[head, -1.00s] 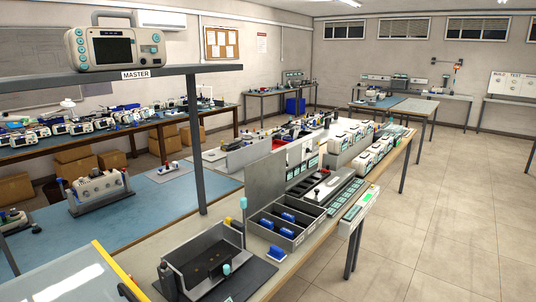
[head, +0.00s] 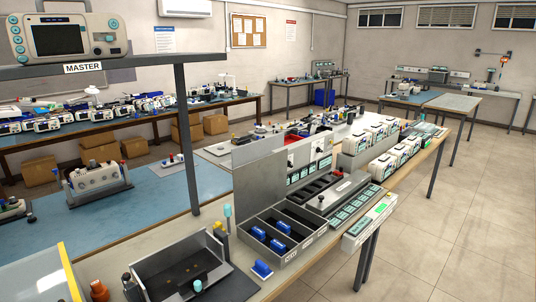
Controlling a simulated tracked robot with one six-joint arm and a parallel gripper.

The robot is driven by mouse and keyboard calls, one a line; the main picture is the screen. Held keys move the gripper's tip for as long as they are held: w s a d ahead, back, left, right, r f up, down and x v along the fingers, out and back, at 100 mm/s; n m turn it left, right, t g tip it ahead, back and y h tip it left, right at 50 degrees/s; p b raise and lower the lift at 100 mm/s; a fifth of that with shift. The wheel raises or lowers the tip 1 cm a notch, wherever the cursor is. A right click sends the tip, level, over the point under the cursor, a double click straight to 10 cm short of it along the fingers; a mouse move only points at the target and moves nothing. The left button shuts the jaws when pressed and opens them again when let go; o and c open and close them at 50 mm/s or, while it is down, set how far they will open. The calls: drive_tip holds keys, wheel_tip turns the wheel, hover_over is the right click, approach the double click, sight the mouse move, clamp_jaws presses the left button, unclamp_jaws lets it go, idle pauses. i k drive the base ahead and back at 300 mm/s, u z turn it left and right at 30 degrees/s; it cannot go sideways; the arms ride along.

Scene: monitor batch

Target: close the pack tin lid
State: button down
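The pack tin is a grey open box (head: 288,258) with dividers, on the bench in the lower middle of the head view. Its lid (head: 257,190) is a flat grey plate standing upright along the tin's left back side, so the tin is open. Several blue packs (head: 283,227) sit in the tin's compartments. My gripper is not in view.
A grey metal fixture (head: 180,252) with small knobs stands on a dark mat left of the tin. A post (head: 187,140) holds up the shelf with the MASTER monitor (head: 65,36). Floor at right is clear.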

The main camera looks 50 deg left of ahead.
sight(260, 183)
drive_tip(key=i, duration=1.95)
drive_tip(key=u, duration=3.25)
